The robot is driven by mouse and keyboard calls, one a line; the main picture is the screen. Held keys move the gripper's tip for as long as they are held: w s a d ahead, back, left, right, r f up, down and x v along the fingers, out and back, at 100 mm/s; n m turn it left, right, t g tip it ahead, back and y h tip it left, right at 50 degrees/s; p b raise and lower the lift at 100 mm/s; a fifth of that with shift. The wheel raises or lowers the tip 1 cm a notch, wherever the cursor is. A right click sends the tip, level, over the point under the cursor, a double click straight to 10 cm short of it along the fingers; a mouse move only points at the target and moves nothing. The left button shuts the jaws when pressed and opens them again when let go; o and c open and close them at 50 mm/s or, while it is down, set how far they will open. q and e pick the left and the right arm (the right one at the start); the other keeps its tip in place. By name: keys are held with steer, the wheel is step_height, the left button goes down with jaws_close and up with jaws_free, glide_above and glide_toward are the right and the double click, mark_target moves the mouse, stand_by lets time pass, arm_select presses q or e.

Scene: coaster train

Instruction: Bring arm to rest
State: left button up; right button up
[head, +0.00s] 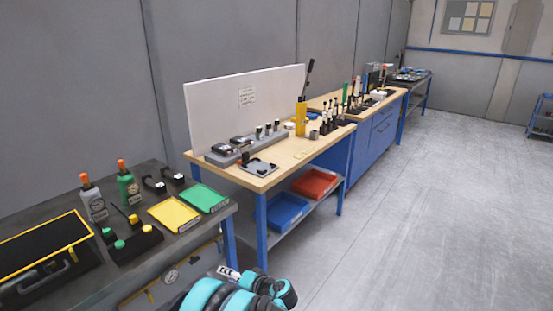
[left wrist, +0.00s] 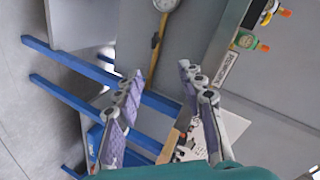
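My left arm, teal and black (head: 235,298), is folded at the bottom middle of the head view, in front of the dark bench's right end. A small grey part of my left gripper (head: 228,272) shows beside it. In the left wrist view my left gripper (left wrist: 160,76) has its two purple-padded fingers spread apart, with nothing between them. The view between the fingers shows blue table legs and a grey panel, all at a distance. My right arm and right gripper are not in either view.
The dark bench (head: 185,246) at left bears bottles, a yellow tray (head: 174,214), a green tray (head: 203,198) and a black case (head: 45,262). A wood-topped workbench (head: 285,165) with blue legs stands behind. The floor (head: 430,220) at right is clear.

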arm_select(q)
steer(key=s+a+r+g+h, duration=0.2)
steer(key=s+a+r+h, duration=0.3)
steer(key=s+r, duration=0.7)
steer(key=s+d+n+h, duration=0.2)
steer(key=s+h, duration=0.3)
steer(key=s, duration=1.4)
steer(key=shift+d+t+h, duration=0.3)
steer(key=shift+d, duration=0.2)
steer(key=shift+s, duration=0.1)
